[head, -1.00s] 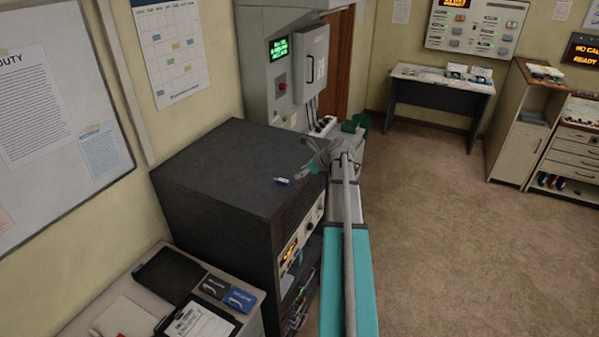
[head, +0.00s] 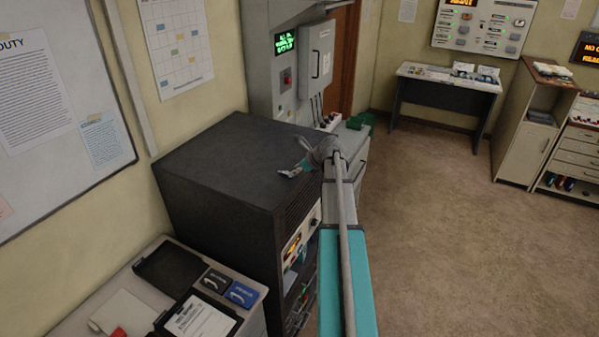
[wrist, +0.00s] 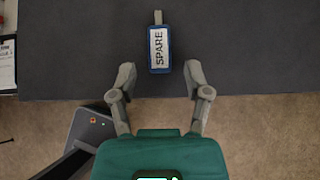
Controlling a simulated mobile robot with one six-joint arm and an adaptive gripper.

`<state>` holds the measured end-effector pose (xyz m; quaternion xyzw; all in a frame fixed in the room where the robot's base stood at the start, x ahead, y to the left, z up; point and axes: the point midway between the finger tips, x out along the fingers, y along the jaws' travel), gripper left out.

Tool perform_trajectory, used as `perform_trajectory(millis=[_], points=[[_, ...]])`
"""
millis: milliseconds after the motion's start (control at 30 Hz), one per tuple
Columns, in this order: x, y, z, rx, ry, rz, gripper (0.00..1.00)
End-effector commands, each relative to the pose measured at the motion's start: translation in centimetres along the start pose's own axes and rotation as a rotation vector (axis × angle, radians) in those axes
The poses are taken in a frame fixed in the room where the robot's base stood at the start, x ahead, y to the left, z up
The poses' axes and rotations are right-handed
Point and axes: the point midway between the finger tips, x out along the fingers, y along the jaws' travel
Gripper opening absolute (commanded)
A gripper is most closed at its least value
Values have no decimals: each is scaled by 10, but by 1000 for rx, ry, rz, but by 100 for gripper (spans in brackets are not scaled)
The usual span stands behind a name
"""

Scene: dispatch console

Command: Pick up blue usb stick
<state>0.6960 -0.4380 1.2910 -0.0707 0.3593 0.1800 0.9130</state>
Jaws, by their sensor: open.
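The blue usb stick (wrist: 159,62) lies flat on the dark top of the rack cabinet (wrist: 80,60), near its front edge. In the wrist view it has a white label reading SPARE and a grey metal plug pointing away from me. My gripper (wrist: 159,76) is open, with one finger on each side of the stick's near end and gaps between. In the head view my gripper (head: 293,171) is over the cabinet's right edge, and the stick is hard to make out at the fingertips.
The rest of the cabinet top (head: 225,165) is clear. A low desk (head: 70,325) with a clipboard (head: 203,319) and a blue box (head: 241,294) stands at the lower left. A grey wall unit (head: 270,70) rises behind the cabinet. Open carpet (head: 440,230) lies to the right.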

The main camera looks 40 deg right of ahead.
Motion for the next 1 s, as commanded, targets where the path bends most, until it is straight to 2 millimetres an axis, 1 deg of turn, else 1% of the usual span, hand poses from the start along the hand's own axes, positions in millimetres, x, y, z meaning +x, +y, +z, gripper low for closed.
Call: perform_trajectory(millis=[33,100,333,533,867,967,1000], points=[[7,0,-2,-1,0,1,63],[13,0,-2,-1,0,1,63],[27,0,-1,0,0,0,63],[33,0,0,0,0,0,63],[33,1,1,-1,0,1,63],[33,1,1,-1,0,1,46],[34,1,1,-1,0,1,39]])
